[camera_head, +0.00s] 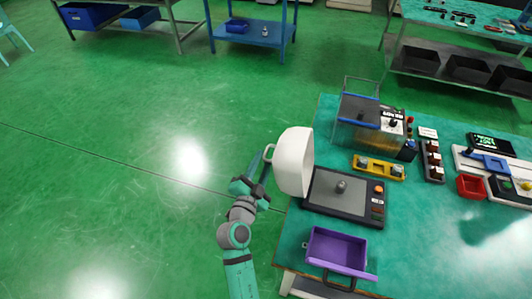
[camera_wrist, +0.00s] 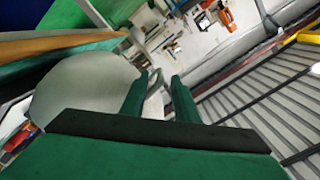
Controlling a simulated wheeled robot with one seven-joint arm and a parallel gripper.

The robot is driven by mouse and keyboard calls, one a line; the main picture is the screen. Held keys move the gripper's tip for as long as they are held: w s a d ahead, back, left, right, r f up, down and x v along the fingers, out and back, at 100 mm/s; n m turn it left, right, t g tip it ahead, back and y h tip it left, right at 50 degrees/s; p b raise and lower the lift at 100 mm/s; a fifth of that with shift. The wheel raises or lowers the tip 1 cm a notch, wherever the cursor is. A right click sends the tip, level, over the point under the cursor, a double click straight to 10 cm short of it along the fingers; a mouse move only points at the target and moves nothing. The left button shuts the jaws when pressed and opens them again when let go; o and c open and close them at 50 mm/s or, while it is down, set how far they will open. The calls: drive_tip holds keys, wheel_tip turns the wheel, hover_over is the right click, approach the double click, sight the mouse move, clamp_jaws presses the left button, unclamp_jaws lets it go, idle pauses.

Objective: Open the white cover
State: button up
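The white cover (camera_head: 296,162) stands swung up on its left edge beside the dark base plate (camera_head: 341,194), with its hollow side not facing the camera. A grey round knob (camera_head: 341,186) on the plate is uncovered. The cover's loop handle (camera_head: 268,153) points left, over the floor side. My gripper (camera_head: 263,172) is at this handle, left of the cover. In the wrist view the cover (camera_wrist: 82,92) is a pale round shape left of my fingers. My green fingers (camera_wrist: 160,82) are apart, with part of the pale handle showing between them; contact is unclear.
A purple tray (camera_head: 337,247) lies in front of the plate on the green table. Behind are a clear box with a blue rim (camera_head: 357,110) and a yellow block (camera_head: 378,167). Red and black parts stand at right. The floor at left is clear.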

sight(264, 157)
drive_tip(key=shift+x, duration=2.3)
clamp_jaws()
drive_tip(key=shift+a, duration=0.1)
